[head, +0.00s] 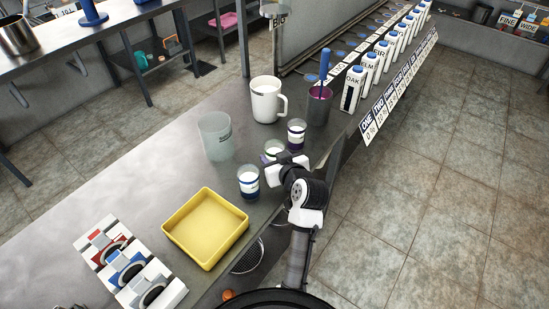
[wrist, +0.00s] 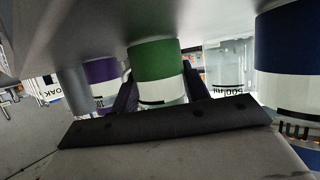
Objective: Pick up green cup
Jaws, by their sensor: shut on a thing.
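The green cup (wrist: 157,62) has a green band and a white part, and sits between the two dark fingers of my gripper (wrist: 160,92) in the wrist view, which looks upside down. My gripper is shut on it. In the head view my gripper (head: 276,160) is over the counter's right edge, and only the pale top of the cup (head: 273,147) shows behind it. The cup's base is near the counter surface; I cannot tell whether it touches.
A blue-banded cup (head: 248,183) and a purple-banded cup (head: 297,134) stand close on either side.

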